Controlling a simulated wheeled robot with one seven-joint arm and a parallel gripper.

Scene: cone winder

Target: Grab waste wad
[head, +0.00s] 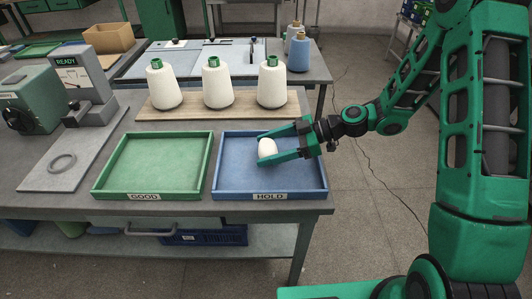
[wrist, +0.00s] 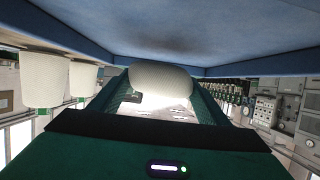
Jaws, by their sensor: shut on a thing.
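The waste wad (head: 267,148) is a small white rounded lump. My gripper (head: 266,149) is shut on it, with one green finger on each side, over the blue tray marked HOLD (head: 321,180). In the wrist view the wad (wrist: 160,80) sits between my gripper's fingers (wrist: 160,98), with blue tray surface beyond it. I cannot tell whether the wad touches the tray floor.
A green tray marked GOOD (head: 150,190) stands empty left of the blue one. Behind them, three white yarn cones (head: 217,85) stand on a wooden board (head: 150,113). A grey ring (head: 62,163) lies at left, near a device reading READY (head: 80,75).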

